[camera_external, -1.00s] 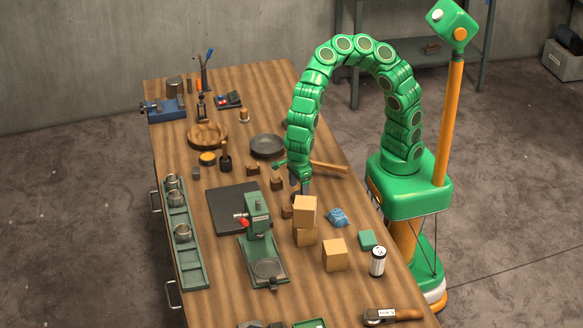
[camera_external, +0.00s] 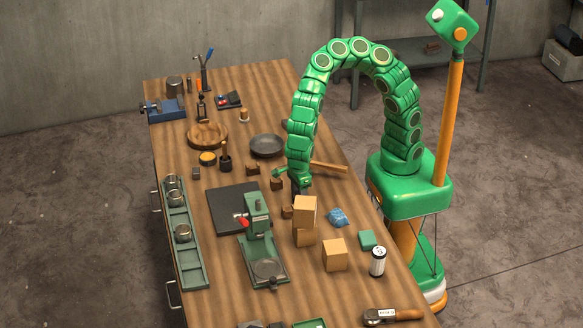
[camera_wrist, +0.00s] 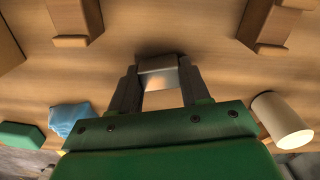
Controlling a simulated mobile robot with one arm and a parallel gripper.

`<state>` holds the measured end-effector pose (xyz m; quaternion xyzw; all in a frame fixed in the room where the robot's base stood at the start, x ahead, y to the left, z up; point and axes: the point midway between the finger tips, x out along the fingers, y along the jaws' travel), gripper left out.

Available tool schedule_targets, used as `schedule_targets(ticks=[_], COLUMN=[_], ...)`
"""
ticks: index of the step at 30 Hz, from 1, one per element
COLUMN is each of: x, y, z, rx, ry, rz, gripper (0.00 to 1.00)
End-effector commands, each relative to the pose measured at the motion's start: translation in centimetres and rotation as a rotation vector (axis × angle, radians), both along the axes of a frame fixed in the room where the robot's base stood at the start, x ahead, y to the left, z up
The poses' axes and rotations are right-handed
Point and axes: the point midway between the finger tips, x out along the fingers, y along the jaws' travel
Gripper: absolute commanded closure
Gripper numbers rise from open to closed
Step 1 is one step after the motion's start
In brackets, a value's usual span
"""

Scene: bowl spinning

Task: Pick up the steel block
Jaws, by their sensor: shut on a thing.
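The steel block (camera_wrist: 158,76) shows in the wrist view as a small grey block with a shiny face, between the two dark fingers. My gripper (camera_wrist: 159,82) is shut on it, one finger on each side. In the external view my gripper (camera_external: 300,189) points down low over the table, just behind the stacked cardboard boxes. The block cannot be made out there. Whether the block touches the table is hard to tell.
Two stacked boxes (camera_external: 305,210) stand close in front of my gripper. Brown notched blocks (camera_external: 277,184) and a wooden-handled hammer (camera_external: 328,167) lie nearby. A blue crumpled item (camera_external: 338,217) and a green block (camera_external: 367,240) lie right. A green press (camera_external: 258,220) stands left.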

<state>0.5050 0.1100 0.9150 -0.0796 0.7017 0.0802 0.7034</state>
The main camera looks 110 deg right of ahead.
Motion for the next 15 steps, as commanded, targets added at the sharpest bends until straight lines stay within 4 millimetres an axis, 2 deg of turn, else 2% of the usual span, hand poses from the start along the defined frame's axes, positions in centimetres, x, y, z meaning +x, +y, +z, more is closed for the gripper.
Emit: schedule_targets(ticks=[10,15], x=[-0.1,-0.1], y=[0.0,0.0], z=[0.0,1.1], rx=[-0.002,-0.002], ry=[0.005,0.001], rz=[0.002,0.002], gripper=[0.95,0.95])
